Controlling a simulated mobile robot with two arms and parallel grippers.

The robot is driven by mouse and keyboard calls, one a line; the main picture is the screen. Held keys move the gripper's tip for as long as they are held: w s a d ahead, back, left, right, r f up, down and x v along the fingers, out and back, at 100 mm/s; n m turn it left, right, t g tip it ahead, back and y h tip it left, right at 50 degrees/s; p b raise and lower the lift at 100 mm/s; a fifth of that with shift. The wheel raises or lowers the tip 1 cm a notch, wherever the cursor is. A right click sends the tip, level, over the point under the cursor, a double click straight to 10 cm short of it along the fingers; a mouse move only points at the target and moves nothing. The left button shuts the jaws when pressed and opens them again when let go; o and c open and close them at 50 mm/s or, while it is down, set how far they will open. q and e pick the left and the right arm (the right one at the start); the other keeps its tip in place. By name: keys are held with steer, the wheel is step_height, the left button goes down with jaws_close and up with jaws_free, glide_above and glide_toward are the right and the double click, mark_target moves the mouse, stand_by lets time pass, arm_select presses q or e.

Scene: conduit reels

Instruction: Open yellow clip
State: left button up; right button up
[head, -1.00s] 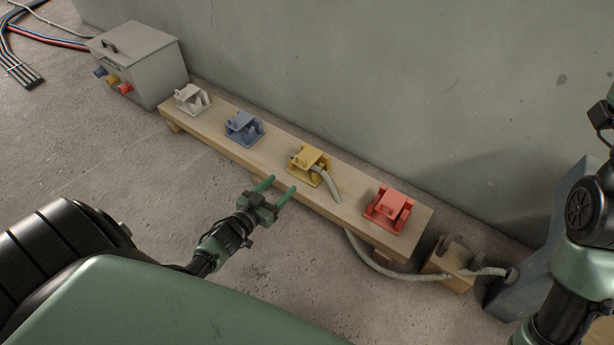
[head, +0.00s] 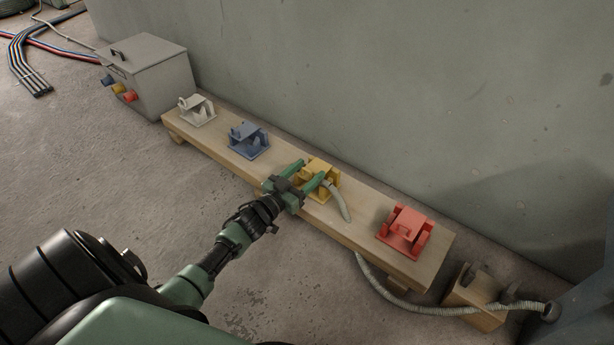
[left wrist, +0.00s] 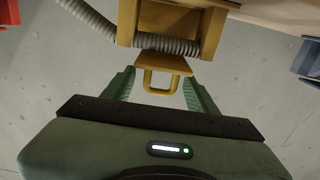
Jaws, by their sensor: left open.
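The yellow clip (head: 320,166) sits on the wooden bench, third from the left. A yellow tab with a loop (left wrist: 160,82) points toward my gripper. My left gripper (head: 311,170) is open at the clip. In the left wrist view its fingers (left wrist: 158,88) stand either side of the loop, apparently without touching it. The fingers partly hide the clip in the head view.
The bench (head: 225,150) also carries a white clip (head: 197,110), a blue clip (head: 247,141) and a red clip (head: 404,232). A grey box (head: 160,75) stands at the left end. A wall rises behind.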

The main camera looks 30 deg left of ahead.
arm_select(q)
steer(key=shift+c, duration=0.4)
jaws_close()
stand_by(1.1)
